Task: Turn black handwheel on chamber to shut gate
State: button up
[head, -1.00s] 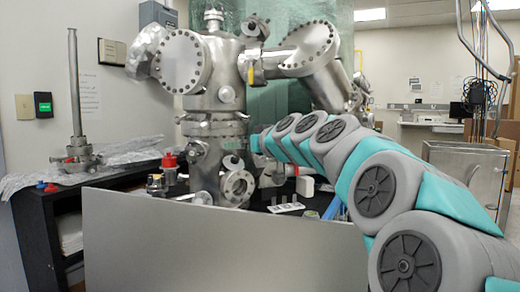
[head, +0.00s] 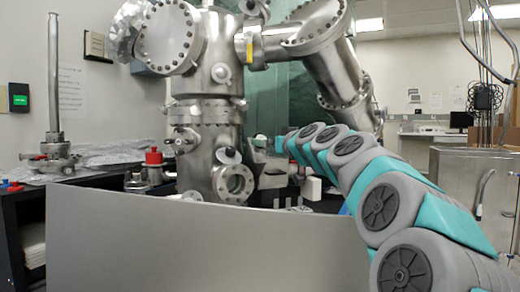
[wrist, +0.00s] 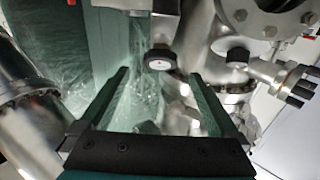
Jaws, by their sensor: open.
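The steel vacuum chamber (head: 205,90) stands at centre left in the head view, with bolted flanges and several small knobs. In the wrist view a round black handwheel (wrist: 160,60) with a pale centre shows ahead, between the fingertips in the picture and apparently beyond them. A second dark knob (wrist: 237,57) sits to its right on the steel body. My gripper (wrist: 160,76) is open, its two dark green fingers apart with nothing between them. In the head view the arm reaches to the right side of the chamber; the gripper itself is hard to make out there.
A grey panel (head: 200,245) stands low in front of the chamber. A tall steel post (head: 54,90) stands on the bench at left. A red-capped item (head: 153,157) is beside the chamber. A slanting steel tube (head: 335,70) is above the arm. A metal box (head: 470,180) is at right.

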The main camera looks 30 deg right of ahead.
aim_at(260, 136)
jog(key=w, duration=0.4)
jog(key=w+d, duration=0.1)
jog(key=w, duration=0.1)
jog(key=shift+r+p, duration=0.1)
jog(key=shift+p, duration=0.3)
jog(key=shift+w+d, duration=0.1)
jog(key=shift+w, duration=0.65)
jog(key=shift+c, duration=0.4)
jog(key=c, duration=1.3)
jog(key=shift+r+m+h+p, duration=0.15)
jog(key=shift+m+h+p, duration=0.2)
jog(key=shift+p, duration=0.5)
